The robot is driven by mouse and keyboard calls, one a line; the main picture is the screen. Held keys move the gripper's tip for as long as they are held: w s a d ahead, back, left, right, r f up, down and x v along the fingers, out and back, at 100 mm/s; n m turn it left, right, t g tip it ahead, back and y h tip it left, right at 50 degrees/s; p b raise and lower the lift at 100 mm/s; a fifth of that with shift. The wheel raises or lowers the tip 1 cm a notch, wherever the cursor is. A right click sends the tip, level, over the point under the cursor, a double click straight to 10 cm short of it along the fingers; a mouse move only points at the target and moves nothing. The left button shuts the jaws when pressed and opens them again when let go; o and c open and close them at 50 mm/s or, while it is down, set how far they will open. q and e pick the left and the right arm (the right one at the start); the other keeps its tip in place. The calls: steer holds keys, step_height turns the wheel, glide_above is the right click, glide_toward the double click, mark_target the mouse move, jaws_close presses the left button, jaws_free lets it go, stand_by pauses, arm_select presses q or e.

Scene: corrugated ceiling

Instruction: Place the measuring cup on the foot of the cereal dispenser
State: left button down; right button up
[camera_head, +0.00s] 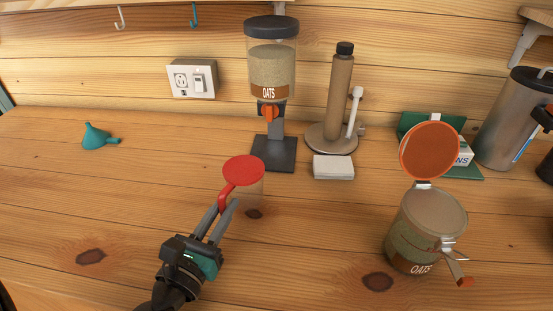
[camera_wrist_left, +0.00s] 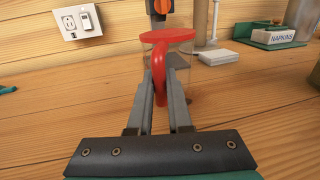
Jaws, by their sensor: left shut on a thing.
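The measuring cup (camera_head: 243,171) has a red top, a red handle and a clear body. My left gripper (camera_head: 224,207) is shut on its red handle. The cup also shows in the left wrist view (camera_wrist_left: 167,35), upright between and beyond the fingers (camera_wrist_left: 160,85). The cereal dispenser (camera_head: 271,70) stands at the back, labelled OATS, with an orange knob. Its dark square foot (camera_head: 273,155) is bare and lies just behind and right of the cup. I cannot tell whether the cup touches the table. My right gripper is not in view.
A teal funnel (camera_head: 96,136) lies at the left. A paper-towel holder (camera_head: 340,95) and a white stack (camera_head: 333,167) stand right of the dispenser. An open oats jar (camera_head: 426,228) stands at the front right, near a green napkin holder (camera_head: 411,120).

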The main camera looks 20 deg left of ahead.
mark_target(251, 158)
arm_select(q)
steer(key=shift+w+a+f, duration=0.15)
steer(key=shift+w+a, duration=0.1)
steer(key=shift+w, duration=0.05)
steer(key=w, duration=0.5)
steer(key=shift+a+p, duration=0.3)
steer(key=w, duration=0.9)
steer(key=shift+w+a, duration=0.15)
steer(key=shift+a, duration=0.05)
steer(key=w, duration=0.3)
steer(key=shift+w+f, duration=0.1)
steer(key=shift+w, duration=0.05)
steer(key=shift+f+b, duration=0.6)
steer(key=shift+f, duration=0.05)
steer(key=shift+s, duration=0.2)
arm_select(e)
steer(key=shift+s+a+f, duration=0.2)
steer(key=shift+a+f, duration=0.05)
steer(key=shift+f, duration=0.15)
arm_select(q)
steer(key=shift+f, duration=0.15)
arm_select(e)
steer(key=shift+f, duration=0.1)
arm_select(q)
steer(key=c, duration=0.8)
jaws_free()
steer(key=shift+c, duration=0.2)
